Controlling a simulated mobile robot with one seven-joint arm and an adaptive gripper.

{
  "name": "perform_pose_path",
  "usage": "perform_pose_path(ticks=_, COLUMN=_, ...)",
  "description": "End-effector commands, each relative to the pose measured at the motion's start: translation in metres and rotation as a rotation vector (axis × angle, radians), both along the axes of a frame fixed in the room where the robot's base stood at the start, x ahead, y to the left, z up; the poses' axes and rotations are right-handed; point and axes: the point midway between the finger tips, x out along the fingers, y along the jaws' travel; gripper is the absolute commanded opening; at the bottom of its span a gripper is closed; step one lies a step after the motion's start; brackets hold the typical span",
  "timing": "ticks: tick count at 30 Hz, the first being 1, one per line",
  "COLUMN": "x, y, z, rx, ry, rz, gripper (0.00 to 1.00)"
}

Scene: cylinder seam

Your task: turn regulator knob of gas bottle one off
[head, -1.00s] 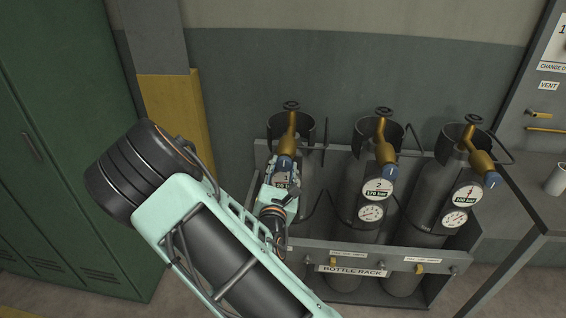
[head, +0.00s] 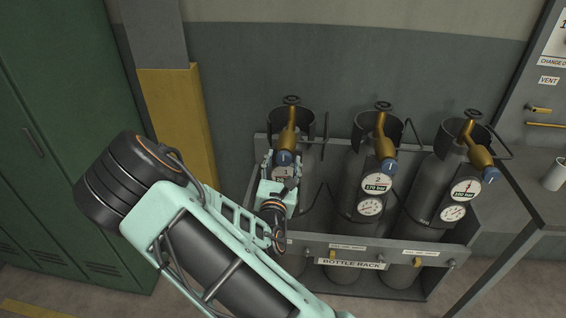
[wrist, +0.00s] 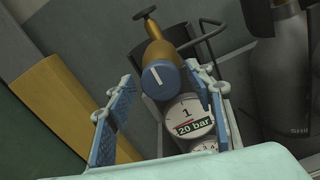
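Gas bottle one stands at the left of the rack, largely hidden behind my arm in the head view. Its brass regulator (head: 288,136) ends in a blue regulator knob (head: 284,158). In the wrist view the knob (wrist: 160,77) shows a white line that is nearly upright, tilted slightly. Below it is a gauge (wrist: 187,118) marked 1 and 20 bar. My gripper (wrist: 150,95) is open, with blue-padded fingers to the left and right of the knob. The knob lies beyond the fingertips or close to them; I see no clear contact. In the head view my gripper (head: 282,168) is just below the knob.
Bottles two (head: 350,185) and three (head: 432,190) stand to the right in the bottle rack (head: 400,255), with their own blue knobs. A yellow post (head: 178,120) and green locker (head: 60,150) are on the left. A bench is at the right.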

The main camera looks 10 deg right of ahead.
Motion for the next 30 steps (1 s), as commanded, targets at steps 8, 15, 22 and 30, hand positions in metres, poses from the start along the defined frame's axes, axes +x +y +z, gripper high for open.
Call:
perform_pose_path(ticks=8, x=-0.001, y=0.0, z=-0.002, rx=0.0, ry=0.004, rz=0.0, gripper=0.51)
perform_pose_path(ticks=15, x=-0.026, y=0.01, z=-0.002, rx=-0.001, ry=0.007, rz=0.003, gripper=0.51)
perform_pose_path(ticks=22, x=-0.073, y=0.025, z=-0.002, rx=0.0, ry=0.007, rz=0.004, gripper=0.51)
perform_pose_path(ticks=30, x=-0.109, y=0.036, z=-0.001, rx=0.001, ry=0.003, rz=0.001, gripper=0.51)
